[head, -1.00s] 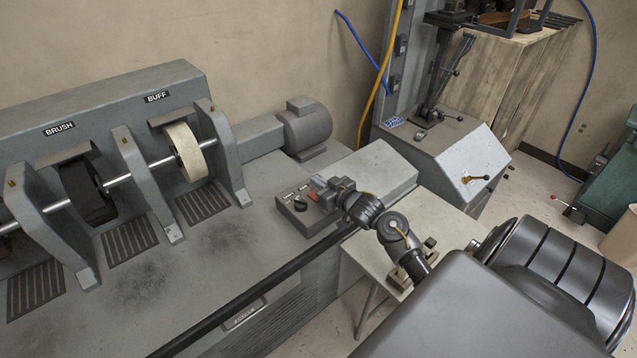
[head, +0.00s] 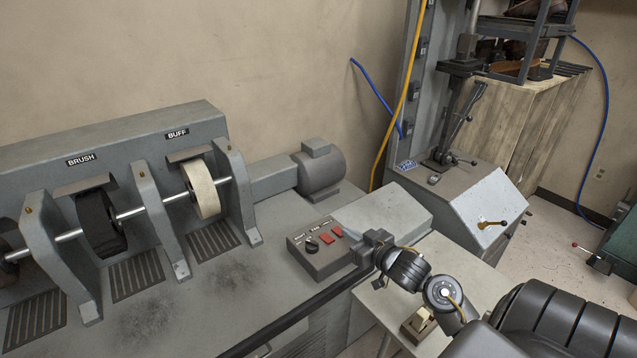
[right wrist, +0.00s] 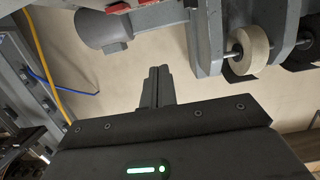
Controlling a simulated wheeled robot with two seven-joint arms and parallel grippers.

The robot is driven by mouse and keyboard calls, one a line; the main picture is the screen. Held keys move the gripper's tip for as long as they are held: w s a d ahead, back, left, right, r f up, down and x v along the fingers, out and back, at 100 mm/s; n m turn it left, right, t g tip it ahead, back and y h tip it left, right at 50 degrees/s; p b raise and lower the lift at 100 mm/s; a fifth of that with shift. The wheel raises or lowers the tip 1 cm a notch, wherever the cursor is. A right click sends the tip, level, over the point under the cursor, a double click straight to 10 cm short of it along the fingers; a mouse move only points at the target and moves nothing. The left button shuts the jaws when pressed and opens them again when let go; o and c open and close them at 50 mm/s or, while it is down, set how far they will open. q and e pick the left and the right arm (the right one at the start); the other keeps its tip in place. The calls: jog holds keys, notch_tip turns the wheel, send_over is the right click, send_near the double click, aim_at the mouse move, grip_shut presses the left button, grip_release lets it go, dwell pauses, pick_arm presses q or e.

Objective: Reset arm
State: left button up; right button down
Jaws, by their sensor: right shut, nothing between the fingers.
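My right gripper (head: 370,240) is shut and empty. It is in the lower middle of the head view, just right of a grey control box (head: 318,268) with red buttons and a black knob. I cannot tell whether it touches the box's edge. My right arm reaches in from the lower right. In the right wrist view the shut fingers (right wrist: 157,88) point up the picture with nothing between them. My left gripper is in neither view.
A grey machine with a black brush wheel (head: 101,222) and a pale buff wheel (head: 203,190) stands at left, with a motor (head: 319,170) behind. A side table (head: 378,300) lies under my arm. A lever machine (head: 470,205) stands behind at right. The bench front is clear.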

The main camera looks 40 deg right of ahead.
jog(key=s+a+f+g+h, duration=0.1)
jog(key=s+a+f+g, duration=0.5)
jog(key=s+a+f, duration=0.4)
jog(key=s+a+f+n+g+y, duration=0.1)
jog(key=s+a+f+g, duration=0.15)
jog(key=s+a, duration=0.4)
jog(key=s+a+f+n+g, duration=0.1)
jog(key=s+a+f+g, duration=0.1)
jog(key=s+a+g, duration=0.45)
jog(key=s+d+f+t, duration=0.1)
jog(key=s+f, duration=0.1)
jog(key=f, duration=1.1)
jog(key=s+d+f, duration=0.1)
jog(key=f, duration=1.1)
jog(key=s+d+f+g, duration=0.1)
jog(key=s+d+f, duration=0.2)
jog(key=s+f, duration=1.3)
jog(key=shift+s+n, duration=0.3)
